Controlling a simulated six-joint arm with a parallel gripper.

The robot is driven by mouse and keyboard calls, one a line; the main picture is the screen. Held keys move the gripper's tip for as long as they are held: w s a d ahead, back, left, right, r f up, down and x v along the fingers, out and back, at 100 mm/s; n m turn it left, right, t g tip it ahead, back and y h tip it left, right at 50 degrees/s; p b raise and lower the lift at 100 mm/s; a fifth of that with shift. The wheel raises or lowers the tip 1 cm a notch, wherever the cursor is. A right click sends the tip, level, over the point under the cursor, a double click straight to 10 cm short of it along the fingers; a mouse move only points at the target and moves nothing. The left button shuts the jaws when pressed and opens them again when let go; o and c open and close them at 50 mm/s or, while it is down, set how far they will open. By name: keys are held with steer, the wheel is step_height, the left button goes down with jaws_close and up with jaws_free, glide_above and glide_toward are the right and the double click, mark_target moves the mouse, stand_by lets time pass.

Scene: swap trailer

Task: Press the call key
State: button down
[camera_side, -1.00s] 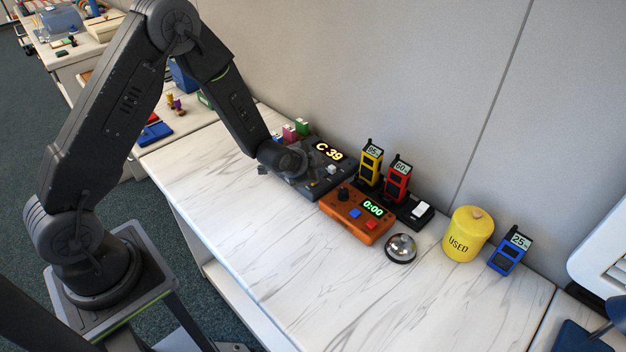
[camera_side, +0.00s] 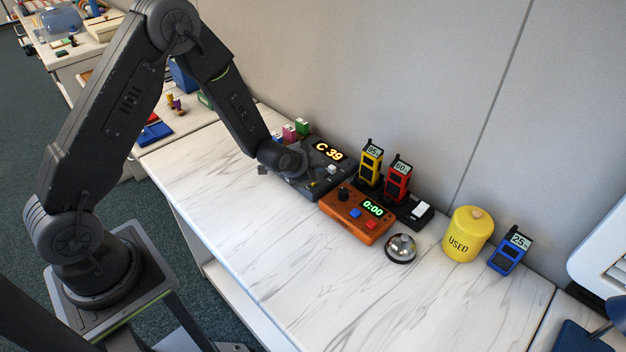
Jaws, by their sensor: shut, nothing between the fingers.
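A dark grey console (camera_side: 322,186) with a lit display reading "C 39" (camera_side: 329,151) stands on the white marbled counter. A pale key (camera_side: 332,169) shows on its right part, and a small yellow mark is on its front edge. I cannot tell for sure which key is the call key. My gripper (camera_side: 296,172) is shut and empty, low over the left part of the console. The wrist hides that part of the console and any key under it. I cannot tell whether the fingertips touch the console.
An orange timer (camera_side: 356,215) reading 0:00 stands right of the console. Behind it, yellow (camera_side: 370,163) and red (camera_side: 397,180) handsets stand in a dark charger (camera_side: 415,212). The front counter is clear.

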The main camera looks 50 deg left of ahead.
steer(key=shift+f, duration=0.2)
stand_by(0.6)
steer(key=shift+f, duration=0.2)
steer(key=shift+f, duration=0.55)
stand_by(0.8)
steer(key=shift+r, duration=0.95)
steer(key=shift+r, duration=2.55)
